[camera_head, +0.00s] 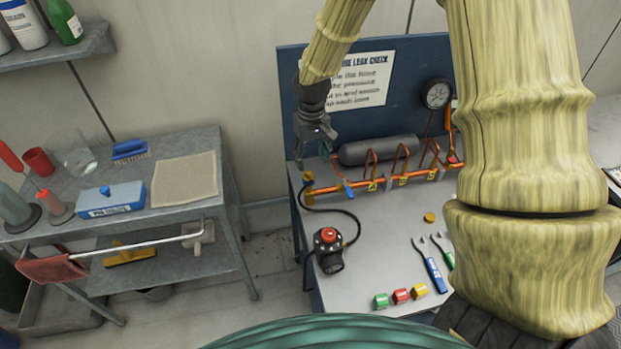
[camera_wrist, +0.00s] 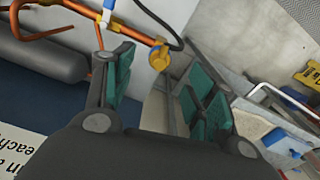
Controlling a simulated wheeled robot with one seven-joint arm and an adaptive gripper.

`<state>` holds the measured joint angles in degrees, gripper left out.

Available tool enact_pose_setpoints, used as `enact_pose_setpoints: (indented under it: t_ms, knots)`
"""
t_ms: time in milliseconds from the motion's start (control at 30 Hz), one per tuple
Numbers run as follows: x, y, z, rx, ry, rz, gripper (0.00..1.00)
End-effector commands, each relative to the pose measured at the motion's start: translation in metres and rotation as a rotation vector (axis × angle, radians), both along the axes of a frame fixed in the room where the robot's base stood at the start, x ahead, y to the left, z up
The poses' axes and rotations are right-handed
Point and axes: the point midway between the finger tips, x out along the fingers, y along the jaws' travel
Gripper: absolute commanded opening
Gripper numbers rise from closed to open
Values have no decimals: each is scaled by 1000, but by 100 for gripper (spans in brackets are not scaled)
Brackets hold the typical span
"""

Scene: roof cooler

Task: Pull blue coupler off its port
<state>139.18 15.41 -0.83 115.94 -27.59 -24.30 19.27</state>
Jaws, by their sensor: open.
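A copper pipe manifold (camera_head: 325,190) runs along the back of the workbench. A slim blue piece (camera_head: 348,188) sits on it, right of the brass fitting at its left end (camera_head: 308,185). In the wrist view the brass end fitting (camera_wrist: 160,58) shows between the fingers with a little blue behind it. More blue (camera_wrist: 109,4) shows at the top edge. I cannot tell which blue part is the coupler. My gripper (camera_head: 318,140) is open and empty, above and behind the pipe's left end. Its teal-padded fingers (camera_wrist: 160,88) are apart, touching nothing I can see.
A black hose (camera_head: 350,218) runs from the pipe's left end to a black device with a red knob (camera_head: 329,238). A grey cylinder (camera_head: 380,149) lies behind the manifold. Wrenches (camera_head: 432,268) and coloured blocks (camera_head: 401,296) lie at the front. A grey side table (camera_head: 200,150) stands left.

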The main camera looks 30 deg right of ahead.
Motion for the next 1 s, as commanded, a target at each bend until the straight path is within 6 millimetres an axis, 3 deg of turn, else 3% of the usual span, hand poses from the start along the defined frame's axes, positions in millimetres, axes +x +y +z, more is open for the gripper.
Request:
enact_pose_setpoints:
  t_ms: [700, 1000]
  knots:
    - [5, 2, -74, 0, 7, 4, 56]
    - [6, 2, -92, -1, 5, 3, 56]
